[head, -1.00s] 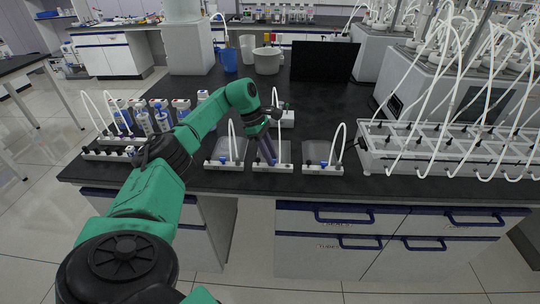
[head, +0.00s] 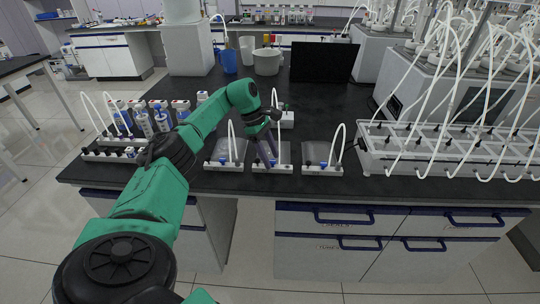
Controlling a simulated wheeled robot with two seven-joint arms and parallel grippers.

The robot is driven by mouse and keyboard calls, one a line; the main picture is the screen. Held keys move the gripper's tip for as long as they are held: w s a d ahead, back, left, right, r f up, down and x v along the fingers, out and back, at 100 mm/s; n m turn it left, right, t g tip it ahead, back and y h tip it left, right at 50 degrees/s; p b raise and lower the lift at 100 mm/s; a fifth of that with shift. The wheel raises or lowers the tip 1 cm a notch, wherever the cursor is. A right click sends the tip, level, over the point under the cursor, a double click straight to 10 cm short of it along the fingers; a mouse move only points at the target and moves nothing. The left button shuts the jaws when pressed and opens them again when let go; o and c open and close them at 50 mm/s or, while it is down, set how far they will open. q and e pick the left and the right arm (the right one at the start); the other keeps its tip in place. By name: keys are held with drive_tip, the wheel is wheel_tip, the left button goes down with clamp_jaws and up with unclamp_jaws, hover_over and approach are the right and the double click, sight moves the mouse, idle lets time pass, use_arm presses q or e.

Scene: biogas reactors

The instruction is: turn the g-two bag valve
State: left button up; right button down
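Three bag units stand in a row near the bench's front edge, each a flat grey bag on a white base with small valves and a white tube: left unit (head: 224,164), middle unit (head: 285,168), right unit (head: 322,170). No label is readable, so I cannot tell from print which is g-two. My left gripper (head: 269,158) points down at the middle unit, its fingers over the bag and close to the valves at the front of the base. The fingers partly hide the bag and valves. I cannot tell whether they touch a valve. My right gripper is not in view.
A long white multi-valve unit with looping tubes (head: 450,160) stands to the right. A rack of bottles (head: 115,155) stands at the left. A dark screen (head: 322,62), a blue jug (head: 229,62) and a pale bucket (head: 267,62) stand behind.

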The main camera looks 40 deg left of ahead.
use_arm(q)
drive_tip(key=p+v, duration=0.1)
drive_tip(key=v, duration=1.3)
drive_tip(key=shift+a+r+p, duration=0.2)
drive_tip(key=shift+r+p, duration=0.05)
drive_tip(key=shift+p, duration=0.1)
